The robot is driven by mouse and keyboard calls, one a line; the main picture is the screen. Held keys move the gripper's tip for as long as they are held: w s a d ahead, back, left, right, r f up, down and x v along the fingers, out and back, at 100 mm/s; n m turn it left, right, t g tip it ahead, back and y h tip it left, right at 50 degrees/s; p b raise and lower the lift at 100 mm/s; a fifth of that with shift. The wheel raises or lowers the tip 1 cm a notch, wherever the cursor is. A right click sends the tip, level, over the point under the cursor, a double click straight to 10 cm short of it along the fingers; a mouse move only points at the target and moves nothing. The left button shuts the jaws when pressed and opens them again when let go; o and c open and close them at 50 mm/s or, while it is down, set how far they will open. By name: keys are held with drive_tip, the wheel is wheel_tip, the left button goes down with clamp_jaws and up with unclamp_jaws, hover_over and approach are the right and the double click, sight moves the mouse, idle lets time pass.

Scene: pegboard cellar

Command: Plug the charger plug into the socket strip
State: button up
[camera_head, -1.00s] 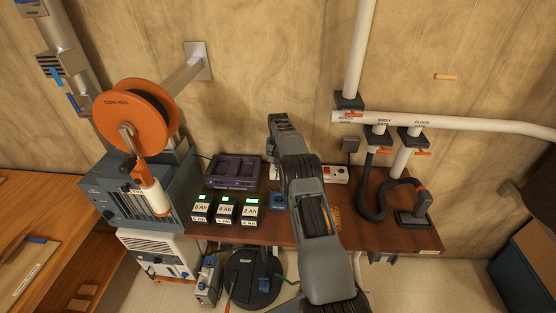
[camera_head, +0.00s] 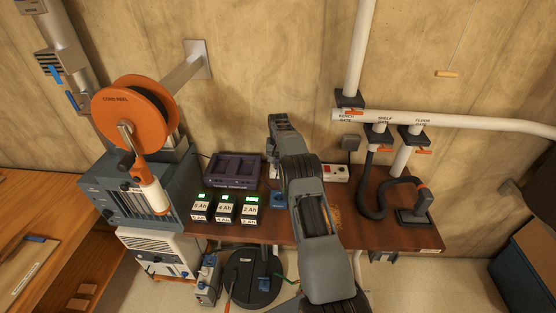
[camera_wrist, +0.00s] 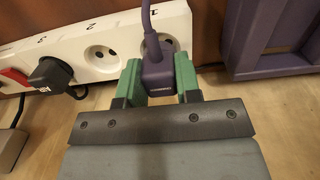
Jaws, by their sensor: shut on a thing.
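The charger plug (camera_wrist: 157,72) is purple, with its cord running up out of the top of the picture. My gripper (camera_wrist: 158,80) has green fingers, shut on the plug from both sides. The white socket strip (camera_wrist: 55,45) lies behind it in the wrist view. The plug is at the strip's right-end socket and partly covers it. I cannot tell whether its pins are in. An uncovered socket (camera_wrist: 100,58) shows just left of it. In the head view the strip (camera_head: 341,178) shows right of my arm, which hides the plug and my fingers.
A black plug (camera_wrist: 50,76) sits in the strip near its red switch (camera_wrist: 14,78). The purple charger (camera_wrist: 262,42) stands close on the right, also in the head view (camera_head: 232,171). Several battery packs (camera_head: 226,207) stand along the bench's front. A black hose (camera_head: 372,200) is right.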

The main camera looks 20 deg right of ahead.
drive_tip(key=shift+s+f+b, duration=0.1)
drive_tip(key=shift+f+b, duration=0.65)
drive_tip(key=shift+f, duration=0.3)
idle(2.2)
idle(0.4)
drive_tip(key=o, duration=1.6)
drive_tip(key=shift+r, duration=0.15)
drive_tip(key=shift+r, duration=0.1)
drive_tip(key=shift+r+p, duration=2.15)
drive_tip(key=shift+r, duration=1.3)
